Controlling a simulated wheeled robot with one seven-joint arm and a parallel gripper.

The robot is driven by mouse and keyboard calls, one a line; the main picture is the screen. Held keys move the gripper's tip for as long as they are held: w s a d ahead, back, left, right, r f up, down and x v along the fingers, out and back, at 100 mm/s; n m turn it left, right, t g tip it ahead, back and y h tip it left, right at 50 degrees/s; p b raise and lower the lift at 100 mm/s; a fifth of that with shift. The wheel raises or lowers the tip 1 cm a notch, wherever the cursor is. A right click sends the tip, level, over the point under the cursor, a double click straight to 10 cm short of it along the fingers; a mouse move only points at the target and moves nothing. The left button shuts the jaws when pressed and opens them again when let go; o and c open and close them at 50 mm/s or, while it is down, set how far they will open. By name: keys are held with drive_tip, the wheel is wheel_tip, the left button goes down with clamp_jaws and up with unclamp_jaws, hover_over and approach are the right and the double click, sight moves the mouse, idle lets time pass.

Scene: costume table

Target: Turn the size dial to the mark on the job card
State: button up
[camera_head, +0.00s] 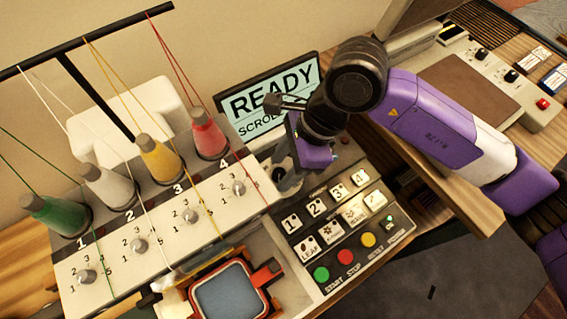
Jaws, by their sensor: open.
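My gripper (286,180) reaches down beside the button panel, just below the screen. Its grey fingers are apart, around or beside a small dark round part that they and my wrist mostly cover. I cannot tell whether this part is the size dial, or whether the fingers touch it. No dial marked as size can be read. Two small cards or labels, one white (533,55) and one blue (555,79), lie at the upper right. Their print is too small to read, so I cannot tell which is the job card.
The screen (255,100) reads READY above a partly hidden line. The button panel (325,250) has numbered keys and coloured buttons. Several thread spools (160,160) and numbered knobs (189,216) stand at left. A hoop frame (265,275) lies in front.

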clamp_jaws()
drive_tip(key=m+b, duration=0.1)
drive_tip(key=b, duration=0.1)
drive_tip(key=m+t+b, duration=0.1)
drive_tip(key=m+b, duration=0.1)
drive_tip(key=shift+s+f, duration=0.15)
drive_tip(key=shift+f, duration=0.05)
drive_tip(key=m+t+b, duration=0.1)
drive_tip(key=m+b, duration=0.2)
drive_tip(key=shift+s, duration=0.15)
drive_tip(key=shift+r+m+t+b, duration=0.2)
drive_tip(key=shift+m+t+b, duration=0.3)
drive_tip(key=shift+m+b, duration=0.45)
drive_tip(key=shift+r, duration=0.1)
